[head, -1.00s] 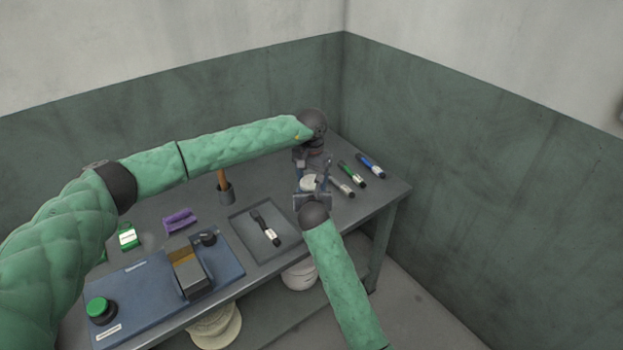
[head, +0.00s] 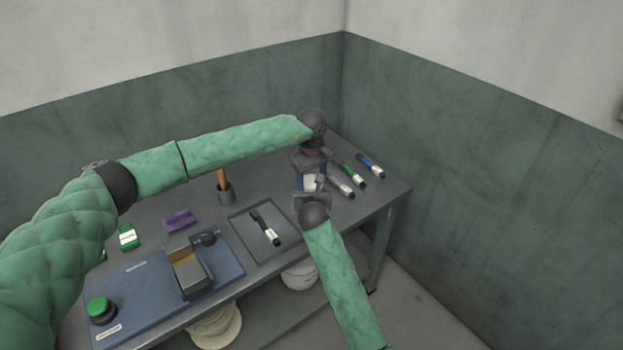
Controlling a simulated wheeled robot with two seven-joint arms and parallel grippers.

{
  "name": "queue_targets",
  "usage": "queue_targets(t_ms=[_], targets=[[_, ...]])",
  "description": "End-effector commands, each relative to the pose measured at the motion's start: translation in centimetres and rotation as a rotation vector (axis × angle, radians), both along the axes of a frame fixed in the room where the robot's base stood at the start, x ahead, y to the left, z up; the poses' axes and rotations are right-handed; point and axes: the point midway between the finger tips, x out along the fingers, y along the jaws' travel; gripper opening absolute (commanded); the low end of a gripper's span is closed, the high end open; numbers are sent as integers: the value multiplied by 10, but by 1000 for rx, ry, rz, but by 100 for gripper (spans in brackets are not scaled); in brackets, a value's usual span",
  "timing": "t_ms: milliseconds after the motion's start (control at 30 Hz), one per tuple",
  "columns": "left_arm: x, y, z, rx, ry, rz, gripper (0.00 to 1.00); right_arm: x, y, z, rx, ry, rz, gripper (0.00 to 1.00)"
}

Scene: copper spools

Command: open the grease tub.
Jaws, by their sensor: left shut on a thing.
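The grease tub (head: 309,183), white and blue, stands near the right end of the grey bench, small and partly covered by my grippers. My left gripper (head: 310,166) comes down over it from behind and is shut on it. Its fingers hide the top, so I cannot tell whether it grips the lid or the body. My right gripper (head: 312,194) is at the near side of the tub, close against it. Its fingers are too small and covered to tell open from shut.
A grey marker (head: 340,187), a green marker (head: 352,175) and a blue marker (head: 370,165) lie right of the tub. A tray (head: 240,225) holds a black marker (head: 265,228). A cup (head: 225,192), a purple item (head: 179,220) and a blue panel (head: 140,290) are further left.

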Motion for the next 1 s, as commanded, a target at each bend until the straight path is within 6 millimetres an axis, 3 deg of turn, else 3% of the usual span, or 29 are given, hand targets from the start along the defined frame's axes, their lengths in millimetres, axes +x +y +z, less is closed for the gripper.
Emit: queue_targets(t_ms=[300,333,433,767,1000], targets=[[1,1,0,1,-1,12,37,0,0,0,0,1,-1,0],[1,1,0,1,-1,12,68,0,0,0,0,1,-1,0],[1,1,0,1,-1,12,86,0,0,0,0,1,-1,0],[0,0,2,1,-1,10,86,0,0,0,0,1,0,0],[1,0,25,0,-2,9,86,0,0,0,0,1,0,0]])
